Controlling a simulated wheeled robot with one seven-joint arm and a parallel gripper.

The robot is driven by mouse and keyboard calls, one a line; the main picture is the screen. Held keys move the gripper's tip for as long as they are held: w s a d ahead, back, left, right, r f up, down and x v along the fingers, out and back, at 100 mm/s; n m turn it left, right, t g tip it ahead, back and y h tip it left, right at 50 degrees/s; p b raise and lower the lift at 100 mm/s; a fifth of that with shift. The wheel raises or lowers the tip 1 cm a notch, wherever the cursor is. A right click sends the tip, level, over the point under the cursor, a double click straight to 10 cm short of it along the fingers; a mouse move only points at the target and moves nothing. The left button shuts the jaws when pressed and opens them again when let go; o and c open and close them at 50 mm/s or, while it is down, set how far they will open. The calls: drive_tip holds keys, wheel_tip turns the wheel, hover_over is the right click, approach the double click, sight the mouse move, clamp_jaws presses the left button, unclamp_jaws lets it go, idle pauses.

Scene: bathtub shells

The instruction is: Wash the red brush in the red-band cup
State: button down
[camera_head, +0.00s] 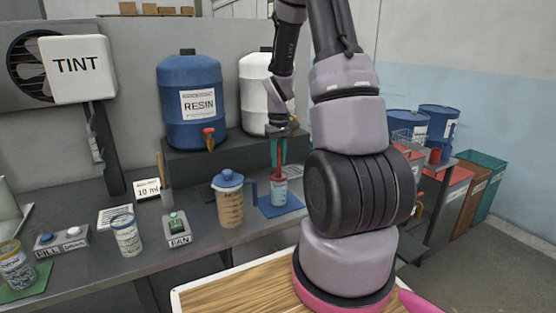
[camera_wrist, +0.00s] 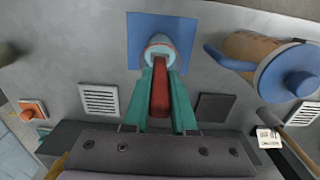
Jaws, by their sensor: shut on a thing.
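My gripper (camera_head: 279,150) points down with its teal fingers shut on the red brush (camera_wrist: 160,95). The brush hangs below the fingers; its lower end meets the mouth of the red-band cup (camera_head: 279,194) and seems to be inside it. The cup has a pale blue body and a red band near its rim. In the wrist view the cup (camera_wrist: 160,46) lies straight ahead of the fingertips (camera_wrist: 160,78). It stands on a blue mat (camera_head: 296,202). The bristles are hidden, and how deep they sit cannot be told.
A jug with a blue lid (camera_head: 230,200) stands just left of the cup. Further left are a FAN switch (camera_head: 177,229), a patterned can (camera_head: 126,235) and another can (camera_head: 16,266) on a green mat. Resin (camera_head: 191,100) and white drums stand on a raised shelf behind.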

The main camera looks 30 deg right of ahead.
drive_tip(key=shift+r, duration=5.7)
wheel_tip(320, 180, up, 4)
drive_tip(key=shift+s, duration=0.1)
